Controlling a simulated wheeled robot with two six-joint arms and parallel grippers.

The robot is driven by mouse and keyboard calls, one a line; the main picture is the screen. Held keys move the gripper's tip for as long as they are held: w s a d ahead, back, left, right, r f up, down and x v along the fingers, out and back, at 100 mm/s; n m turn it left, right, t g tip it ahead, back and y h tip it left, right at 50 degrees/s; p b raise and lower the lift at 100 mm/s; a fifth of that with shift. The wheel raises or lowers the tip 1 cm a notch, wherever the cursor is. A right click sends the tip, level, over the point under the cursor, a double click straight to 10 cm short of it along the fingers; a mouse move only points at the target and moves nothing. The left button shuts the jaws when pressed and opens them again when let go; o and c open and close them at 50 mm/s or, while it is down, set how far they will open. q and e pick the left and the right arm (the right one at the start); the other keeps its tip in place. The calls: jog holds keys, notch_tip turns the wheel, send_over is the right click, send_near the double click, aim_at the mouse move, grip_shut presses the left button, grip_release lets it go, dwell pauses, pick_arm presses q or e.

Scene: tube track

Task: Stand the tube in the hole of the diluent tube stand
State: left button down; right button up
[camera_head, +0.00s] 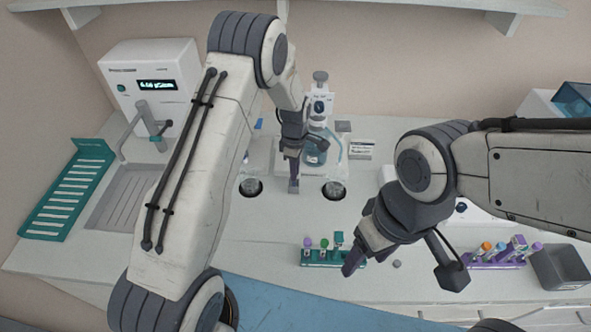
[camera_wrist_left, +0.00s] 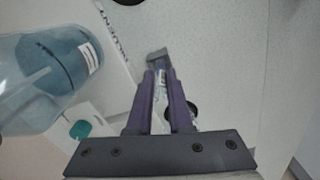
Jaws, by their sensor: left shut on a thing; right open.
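My left gripper (camera_head: 292,165) points down over the bench, left of the clear bottle with blue liquid (camera_head: 316,155). In the left wrist view its purple fingers (camera_wrist_left: 160,92) are shut on a slim clear tube (camera_wrist_left: 160,84), mostly hidden between them. A small grey block, which looks like the diluent tube stand (camera_wrist_left: 157,56), shows just past the fingertips. It also shows below the gripper in the head view (camera_head: 293,187). I cannot tell whether the tube is in its hole. My right gripper (camera_head: 403,266) is open and empty, above the front of the bench.
Two dark round wells (camera_head: 250,187) (camera_head: 334,190) flank the block. A teal rack (camera_head: 319,261) with several tubes, a purple rack (camera_head: 485,264) and a grey bin (camera_head: 562,268) stand at the front. A white instrument with a lit display (camera_head: 157,85) stands back left.

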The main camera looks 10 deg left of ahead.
pick_arm(q)
jog(key=shift+f, duration=0.15)
jog(key=c, duration=0.8)
grip_release()
jog(key=shift+o, duration=0.2)
notch_tip(320, 180, up, 10)
jog(key=b, duration=0.3)
jog(key=shift+r, duration=0.25)
